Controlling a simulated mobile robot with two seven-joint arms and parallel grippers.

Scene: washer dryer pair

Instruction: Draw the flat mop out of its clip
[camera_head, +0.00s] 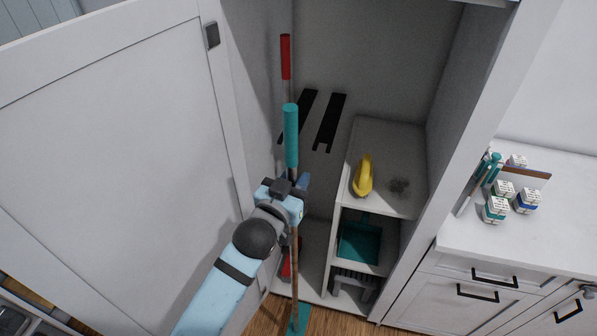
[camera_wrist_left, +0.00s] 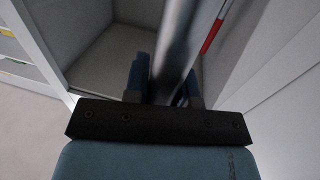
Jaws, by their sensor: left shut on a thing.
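The flat mop has a teal grip (camera_head: 291,136), a thin pole and a teal flat head (camera_head: 298,318) low in front of the tall cabinet, by the wooden floor. It stands nearly upright. My left gripper (camera_head: 291,190) is shut on the pole just below the teal grip. In the left wrist view the pole (camera_wrist_left: 177,45) runs between the two blue fingers (camera_wrist_left: 165,88). I cannot make out the clip, or whether the mop head touches the floor. My right gripper is not in view.
A red-handled tool (camera_head: 286,57) stands behind the mop by the cabinet's left wall. Two black strips (camera_head: 329,122) are on the back wall. Right are shelves with a yellow item (camera_head: 363,176) and teal dustpan (camera_head: 360,241). The open white door (camera_head: 110,150) fills the left.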

